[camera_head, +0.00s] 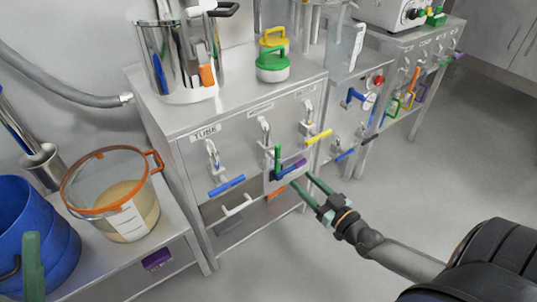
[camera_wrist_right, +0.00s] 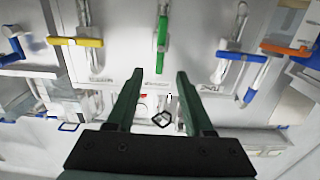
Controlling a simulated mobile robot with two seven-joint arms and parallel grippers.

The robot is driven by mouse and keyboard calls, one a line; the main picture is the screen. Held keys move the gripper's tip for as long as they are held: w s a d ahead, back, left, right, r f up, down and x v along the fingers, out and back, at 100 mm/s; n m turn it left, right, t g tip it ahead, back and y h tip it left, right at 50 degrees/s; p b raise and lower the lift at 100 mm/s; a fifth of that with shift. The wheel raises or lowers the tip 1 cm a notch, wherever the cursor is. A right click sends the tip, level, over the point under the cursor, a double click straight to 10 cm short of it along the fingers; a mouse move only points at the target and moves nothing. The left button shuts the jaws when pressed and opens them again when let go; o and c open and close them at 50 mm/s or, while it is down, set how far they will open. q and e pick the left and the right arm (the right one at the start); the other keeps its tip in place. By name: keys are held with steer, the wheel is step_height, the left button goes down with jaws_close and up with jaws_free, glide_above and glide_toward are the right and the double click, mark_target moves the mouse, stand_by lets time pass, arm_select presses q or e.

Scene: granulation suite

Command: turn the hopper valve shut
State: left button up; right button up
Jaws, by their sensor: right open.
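Several valves sit on the front of the steel cabinet (camera_head: 160,110). A green lever (camera_head: 277,158) points upright; it also shows in the wrist view (camera_wrist_right: 161,35), in line with the pipe. A yellow lever (camera_head: 319,139) and a blue lever (camera_head: 227,186) lie across their pipes; the wrist view shows the yellow one (camera_wrist_right: 75,42) left and the blue one (camera_wrist_right: 243,56) right. The label above the blue lever reads TUBE; I cannot read which is the hopper's. My right gripper (camera_head: 302,181) is open and empty below the green lever, apart from it.
A purple-and-blue handle (camera_head: 291,168) sits just under the green lever, close to my right fingers. A clear orange-rimmed bucket (camera_head: 137,222) and a blue bucket (camera_head: 40,240) stand at left. A second bench (camera_head: 425,40) with more levers stands at right. The floor is clear.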

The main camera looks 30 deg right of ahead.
mark_target(279, 158)
steer(key=w+b, duration=0.1)
steer(key=w, duration=0.3)
steer(key=w+b, duration=0.1)
steer(key=w, duration=0.3)
steer(key=w+a+b, duration=0.1)
steer(key=w, duration=0.3)
steer(key=shift+w, duration=0.15)
arm_select(q)
step_height(279, 158, down, 4)
steer(key=shift+d+r+n, duration=0.1)
steer(key=shift+r+n, duration=0.15)
steer(key=shift+n, duration=0.05)
arm_select(e)
jaws_close()
